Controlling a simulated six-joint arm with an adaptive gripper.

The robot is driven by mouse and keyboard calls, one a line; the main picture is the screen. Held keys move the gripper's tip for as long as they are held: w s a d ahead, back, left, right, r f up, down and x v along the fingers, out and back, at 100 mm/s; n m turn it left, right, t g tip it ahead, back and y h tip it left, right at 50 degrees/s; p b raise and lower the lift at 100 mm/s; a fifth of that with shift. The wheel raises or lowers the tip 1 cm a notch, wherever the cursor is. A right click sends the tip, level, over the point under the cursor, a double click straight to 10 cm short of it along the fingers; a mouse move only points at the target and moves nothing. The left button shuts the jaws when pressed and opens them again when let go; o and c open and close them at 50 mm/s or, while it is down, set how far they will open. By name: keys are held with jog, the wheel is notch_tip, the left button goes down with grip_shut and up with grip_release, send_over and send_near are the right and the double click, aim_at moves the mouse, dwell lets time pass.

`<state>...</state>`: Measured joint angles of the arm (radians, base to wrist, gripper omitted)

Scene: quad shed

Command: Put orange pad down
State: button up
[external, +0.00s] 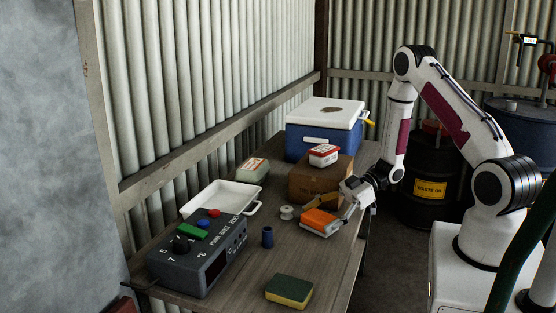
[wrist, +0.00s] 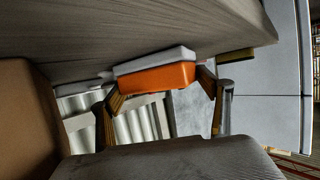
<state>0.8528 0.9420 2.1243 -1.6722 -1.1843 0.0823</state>
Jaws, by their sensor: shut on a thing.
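The orange pad (external: 318,221) has an orange layer over a pale grey-white layer. It lies at the right side of the table, in front of the cardboard box. My gripper (external: 331,213) is shut on the pad, with a finger at each end of it. The wrist view shows the orange pad (wrist: 155,76) between the two fingers of my gripper (wrist: 160,88), pale side facing the wooden tabletop (wrist: 150,32). The pad is at or very close to the tabletop; I cannot tell whether it touches.
A cardboard box (external: 312,185) with a red-and-white tub (external: 323,154) on it stands behind. A white spool (external: 287,212), a blue cup (external: 267,237), a grey control box (external: 195,262) and a white tray (external: 225,196) lie left. A yellow-green sponge (external: 289,291) lies in front; bare wood separates it from the pad.

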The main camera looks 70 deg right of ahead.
aim_at(315, 217)
jog(key=o, duration=0.9)
jog(key=shift+f, duration=0.1)
jog(key=shift+c, duration=0.2)
jog(key=shift+v, duration=1.05)
jog(key=shift+s+d+r, duration=0.25)
jog(key=shift+d+r, duration=0.1)
jog(key=shift+r, duration=3.45)
